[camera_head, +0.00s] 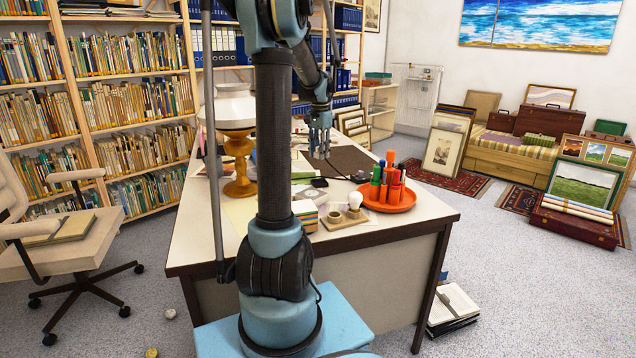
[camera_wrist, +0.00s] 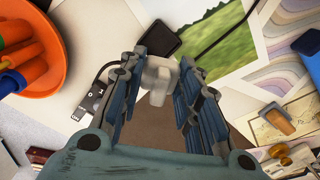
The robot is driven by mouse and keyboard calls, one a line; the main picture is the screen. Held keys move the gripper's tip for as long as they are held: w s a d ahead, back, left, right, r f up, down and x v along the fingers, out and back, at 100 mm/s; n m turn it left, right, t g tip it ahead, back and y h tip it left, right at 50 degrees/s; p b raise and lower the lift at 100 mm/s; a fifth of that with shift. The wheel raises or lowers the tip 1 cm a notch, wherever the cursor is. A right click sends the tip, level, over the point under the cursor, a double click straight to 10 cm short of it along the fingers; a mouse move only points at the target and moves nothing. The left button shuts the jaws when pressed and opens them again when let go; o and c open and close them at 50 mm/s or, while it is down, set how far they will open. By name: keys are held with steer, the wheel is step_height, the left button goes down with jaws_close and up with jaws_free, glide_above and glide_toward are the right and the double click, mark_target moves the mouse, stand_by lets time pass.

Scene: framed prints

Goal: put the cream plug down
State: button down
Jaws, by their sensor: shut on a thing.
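The cream plug (camera_wrist: 158,82) is a small pale block in the wrist view, between the fingers of my gripper (camera_wrist: 159,88). The gripper is shut on it, and the finger pads partly hide its sides. In the head view my gripper (camera_head: 320,142) is over the desk (camera_head: 350,263), above its dark mat (camera_head: 350,160). The plug is too small to make out surely there. In the wrist view the desk top, with papers and a green landscape print (camera_wrist: 222,45), lies below the plug. I cannot tell the exact height of the plug above it.
An orange tray (camera_head: 402,205) with upright markers stands on the desk's right side. A brown-based lamp (camera_head: 241,160) stands at the left. In the wrist view, a black-and-white device (camera_wrist: 92,97) and a dark square object (camera_wrist: 163,40) with a cable lie near the fingers.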

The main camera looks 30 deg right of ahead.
step_height(320, 180, down, 10)
steer(key=shift+r, duration=0.15)
steer(key=shift+s, duration=0.1)
stand_by(0.3)
steer(key=shift+s+f, duration=0.1)
steer(key=shift+f, duration=0.35)
steer(key=shift+s+a, duration=0.1)
steer(key=shift+s, duration=0.1)
steer(key=c, duration=1.2)
jaws_free()
steer(key=shift+f, duration=0.1)
steer(key=shift+w+f, duration=0.4)
steer(key=shift+w, duration=0.05)
steer(key=shift+s+r, duration=0.1)
steer(key=shift+r, duration=0.1)
steer(key=shift+r, duration=0.1)
steer(key=shift+r, duration=0.1)
